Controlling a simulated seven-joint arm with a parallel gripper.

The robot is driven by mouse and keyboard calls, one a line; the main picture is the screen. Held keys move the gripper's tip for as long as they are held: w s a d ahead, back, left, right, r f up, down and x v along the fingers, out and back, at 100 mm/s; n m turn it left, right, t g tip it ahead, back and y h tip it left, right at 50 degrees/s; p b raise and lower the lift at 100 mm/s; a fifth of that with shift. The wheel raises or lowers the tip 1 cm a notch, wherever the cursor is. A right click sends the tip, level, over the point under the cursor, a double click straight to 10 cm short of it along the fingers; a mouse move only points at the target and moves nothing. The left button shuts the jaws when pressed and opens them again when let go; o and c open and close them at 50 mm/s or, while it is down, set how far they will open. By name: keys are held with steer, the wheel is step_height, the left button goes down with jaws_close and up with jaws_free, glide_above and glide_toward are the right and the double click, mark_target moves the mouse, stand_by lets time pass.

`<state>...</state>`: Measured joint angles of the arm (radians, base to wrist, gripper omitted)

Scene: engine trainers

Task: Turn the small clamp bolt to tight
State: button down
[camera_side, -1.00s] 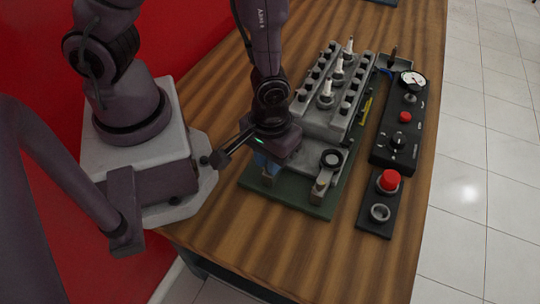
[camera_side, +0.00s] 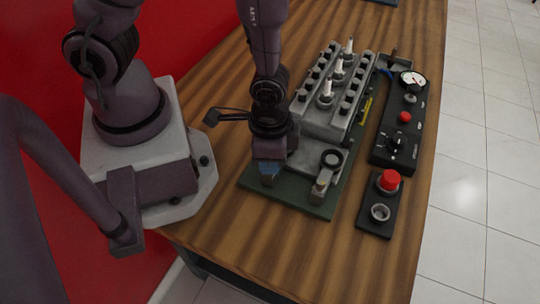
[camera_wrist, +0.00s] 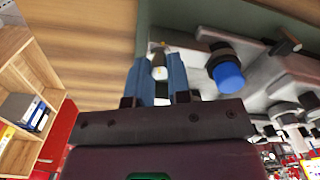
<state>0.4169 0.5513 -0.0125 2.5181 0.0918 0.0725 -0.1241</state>
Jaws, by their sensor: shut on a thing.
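My gripper (camera_side: 268,170) points down over the near left part of the green base plate (camera_side: 300,197), beside the grey engine block (camera_side: 330,115). In the wrist view its two blue fingers (camera_wrist: 160,88) are closed around a small pale piece, which I take to be the clamp bolt (camera_wrist: 160,72). A dark part shows below it between the fingers. In the side view the fingers and wrist hide most of the bolt. How far it is turned cannot be read.
Farther right are a black gauge panel (camera_side: 397,145) and a box with a red button (camera_side: 389,180). A blue-capped cylinder (camera_wrist: 228,76) is close by in the wrist view. The front table is clear.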

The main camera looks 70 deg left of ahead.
steer(key=shift+m, duration=2.2)
steer(key=c, duration=1.1)
jaws_free()
steer(key=shift+o, duration=0.2)
steer(key=shift+r, duration=0.15)
step_height(320, 180, up, 13)
